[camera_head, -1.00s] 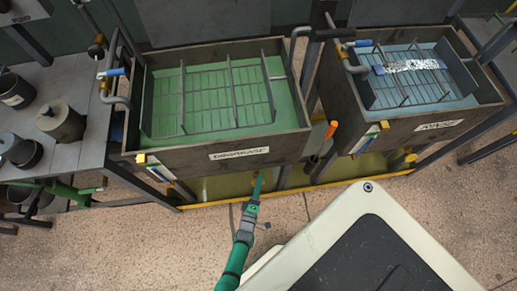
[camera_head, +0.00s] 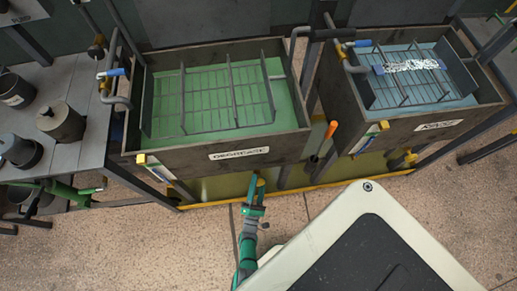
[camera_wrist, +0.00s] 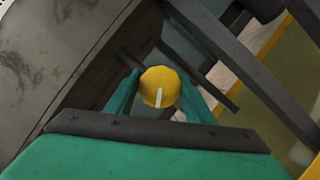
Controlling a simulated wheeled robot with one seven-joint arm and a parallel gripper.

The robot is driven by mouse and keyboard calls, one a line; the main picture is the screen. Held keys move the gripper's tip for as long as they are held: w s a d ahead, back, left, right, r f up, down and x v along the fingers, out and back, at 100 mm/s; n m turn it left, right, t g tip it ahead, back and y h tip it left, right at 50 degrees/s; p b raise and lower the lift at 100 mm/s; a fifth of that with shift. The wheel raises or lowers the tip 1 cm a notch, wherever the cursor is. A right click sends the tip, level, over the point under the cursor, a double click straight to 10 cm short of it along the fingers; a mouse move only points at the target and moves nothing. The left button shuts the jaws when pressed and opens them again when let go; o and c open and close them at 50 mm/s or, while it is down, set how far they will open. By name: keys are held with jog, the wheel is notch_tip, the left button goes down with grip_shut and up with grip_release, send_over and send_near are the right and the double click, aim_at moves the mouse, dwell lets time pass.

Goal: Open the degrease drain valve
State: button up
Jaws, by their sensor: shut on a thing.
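The degrease tank (camera_head: 200,160) is a grey metal box with green liquid and a wire rack, labelled on its front. The yellow valve knob (camera_head: 261,183) sits low under the front of this tank. In the wrist view the knob (camera_wrist: 159,86) is round with a white line on its face, pointing roughly up and down in the picture. My teal gripper (camera_head: 254,192) is at the knob; its fingers (camera_wrist: 158,92) lie on either side and are shut on it. The fingertips are partly hidden behind the knob.
An orange-handled lever (camera_head: 331,130) stands between the tanks. A yellow-edged tray (camera_head: 225,203) runs underneath. A bench (camera_head: 85,150) with dark pots is at left.

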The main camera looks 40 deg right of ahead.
jog(key=shift+n, duration=0.5)
dwell(0.3)
jog(key=o, duration=1)
jog(key=shift+v, duration=5.25)
jog(key=shift+s+f, duration=0.1)
jog(key=shift+a, duration=0.1)
